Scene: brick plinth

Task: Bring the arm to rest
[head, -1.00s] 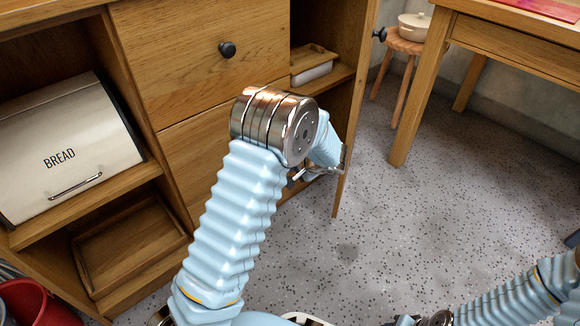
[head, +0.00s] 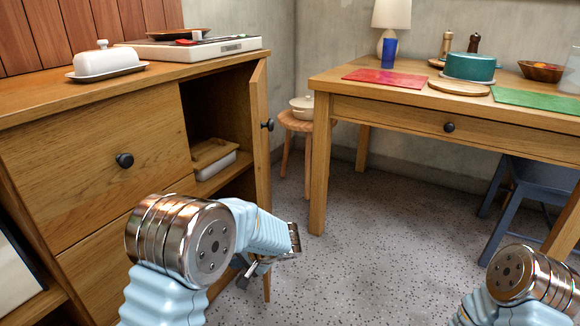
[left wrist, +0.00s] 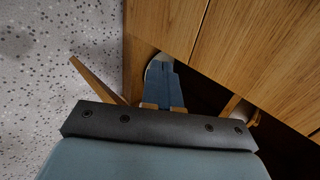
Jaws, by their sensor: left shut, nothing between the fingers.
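My left arm comes in from the lower left of the head view, with its forearm bent to the right in front of the cabinet. My left gripper (head: 250,272) is small and partly hidden there, close to the lower part of the open cabinet door (head: 259,130). In the left wrist view my left gripper (left wrist: 164,88) has its fingers together with nothing between them. Wooden cabinet fronts (left wrist: 250,50) are close to the fingers in that view. Part of my right arm shows at the lower right of the head view; its gripper is out of view.
The cabinet (head: 90,140) fills the left, with a tray (head: 212,158) inside its open compartment. A wooden table (head: 380,105) stands at the right, a blue chair (head: 535,190) under it. A stool (head: 295,122) with a pot stands behind. Speckled floor (head: 370,230) between is clear.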

